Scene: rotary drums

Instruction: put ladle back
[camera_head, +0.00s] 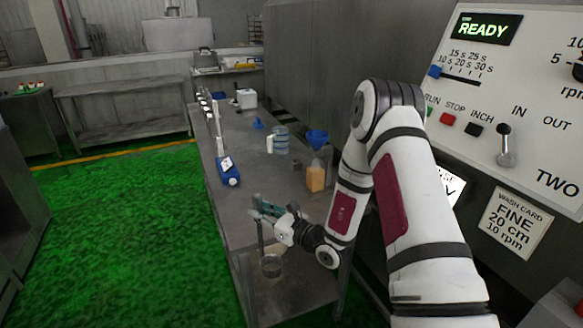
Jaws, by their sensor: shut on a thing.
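My gripper (262,210) is over the near end of the long grey metal bench. It is shut on the ladle, gripping near the top of its thin handle. The handle (260,236) hangs down roughly upright from the fingers. The ladle's grey, round bowl (271,267) is at the bottom, over the bench's near end. I cannot tell whether the bowl touches the surface. The gripper hides the top of the handle. I cannot make out a clear holder for the ladle.
On the bench (248,190) are a blue item with a white label (230,174), an orange bottle (316,179), a clear jug (281,141) and a blue funnel (317,138). A control panel (500,100) reading READY and TWO stands right. Green floor (120,230) is open at left.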

